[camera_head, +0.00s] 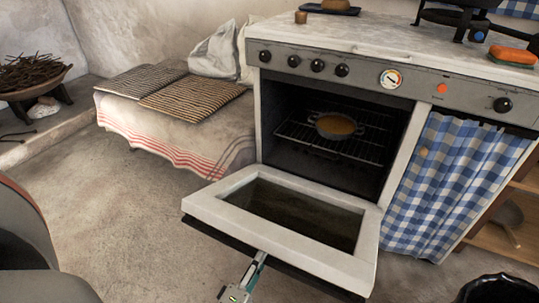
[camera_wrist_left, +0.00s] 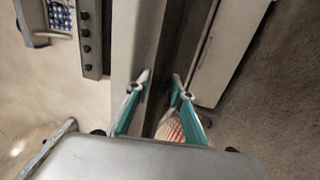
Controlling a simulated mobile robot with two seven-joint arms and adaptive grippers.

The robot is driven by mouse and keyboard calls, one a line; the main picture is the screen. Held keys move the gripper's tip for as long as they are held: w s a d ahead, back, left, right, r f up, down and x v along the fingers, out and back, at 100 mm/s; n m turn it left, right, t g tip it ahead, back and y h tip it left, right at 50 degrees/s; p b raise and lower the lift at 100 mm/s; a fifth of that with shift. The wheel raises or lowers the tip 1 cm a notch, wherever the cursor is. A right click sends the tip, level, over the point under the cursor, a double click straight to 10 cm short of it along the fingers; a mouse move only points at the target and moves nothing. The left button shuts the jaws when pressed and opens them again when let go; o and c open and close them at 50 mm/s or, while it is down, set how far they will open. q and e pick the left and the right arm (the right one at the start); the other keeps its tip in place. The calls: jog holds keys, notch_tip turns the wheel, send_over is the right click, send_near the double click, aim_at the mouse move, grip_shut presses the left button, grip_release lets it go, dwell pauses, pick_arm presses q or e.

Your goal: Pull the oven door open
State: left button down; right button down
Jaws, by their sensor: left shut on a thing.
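The oven door (camera_head: 280,240) is a white frame around a dark glass pane. It is hinged at the bottom and hangs far down, close to level, leaving the oven cavity (camera_head: 290,110) open. A dark handle bar (camera_head: 215,234) runs along its front edge. My left gripper (camera_head: 262,258) is at the middle of that edge, shut on the handle. In the left wrist view its two teal fingers (camera_wrist_left: 159,86) lie on either side of the dark bar (camera_wrist_left: 172,45). The fingertips are partly hidden in the head view. My right gripper is not in view.
A pot (camera_head: 336,126) sits on the rack inside the oven. A blue checked curtain (camera_head: 450,185) hangs right of the oven. A low bench with woven mats (camera_head: 190,97) and a striped cloth stands left. A black object (camera_head: 497,290) is at the lower right.

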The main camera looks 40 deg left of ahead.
aim_at(263, 240)
pick_arm(q)
jog(key=shift+a+f, duration=0.15)
jog(key=shift+f, duration=0.95)
jog(key=c, duration=1.8)
grip_release()
jog(key=shift+o, duration=0.2)
jog(key=shift+s+f, duration=0.1)
jog(key=shift+s, duration=0.05)
jog(key=shift+s+d, duration=0.1)
jog(key=shift+d, duration=0.1)
notch_tip(263, 240, up, 10)
jog(key=shift+a+f, duration=0.1)
